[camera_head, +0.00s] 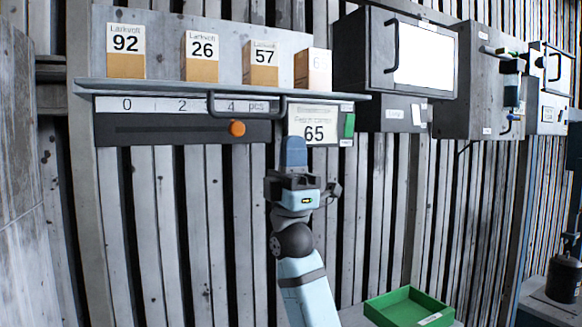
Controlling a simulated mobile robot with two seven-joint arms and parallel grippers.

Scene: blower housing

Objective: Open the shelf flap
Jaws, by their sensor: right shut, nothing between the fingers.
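A wall shelf (180,88) carries several numbered cartons, among them one marked 92 (125,62) and one marked 26 (201,70). A dark bar handle (247,112) hangs at the shelf's front edge, in front of the scale strip. I cannot tell clearly which panel is the flap. My right gripper (293,151) points upward just below the sign reading 65 (314,122), to the right of and below the handle. Its fingers are shut and empty, and their tips overlap the sign's lower edge in the picture; contact cannot be told. My left gripper is not in view.
Under the shelf is a dark panel with an orange knob (237,128). A green button (349,125) sits right of the sign. A cabinet with a bright window (425,55) hangs at upper right. A green tray (410,305) stands below right.

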